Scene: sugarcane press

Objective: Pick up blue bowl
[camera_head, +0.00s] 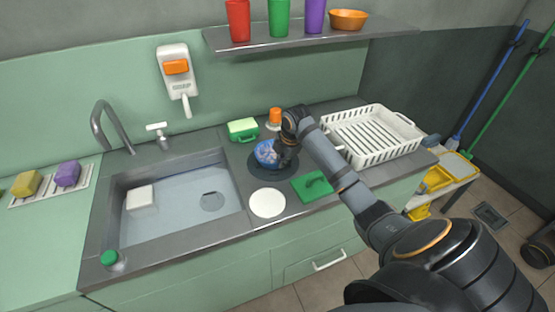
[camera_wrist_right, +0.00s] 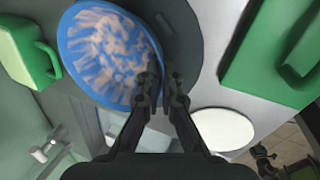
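The blue bowl (camera_head: 266,154) shows brownish-white patches on its inside. It is over a dark round mat (camera_head: 288,170) on the counter, right of the sink, and sits off the mat's centre. I cannot tell whether it touches the mat. In the right wrist view the bowl (camera_wrist_right: 105,55) fills the upper left. My right gripper (camera_wrist_right: 160,82) is at the bowl's rim, with its fingers close together, one on each side of the rim. In the head view my right gripper (camera_head: 287,150) covers the bowl's right edge. My left gripper is out of view.
A white disc (camera_head: 267,203) and a green board (camera_head: 313,186) lie in front of the mat. A white dish rack (camera_head: 385,153) is to the right, the sink (camera_head: 180,195) to the left.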

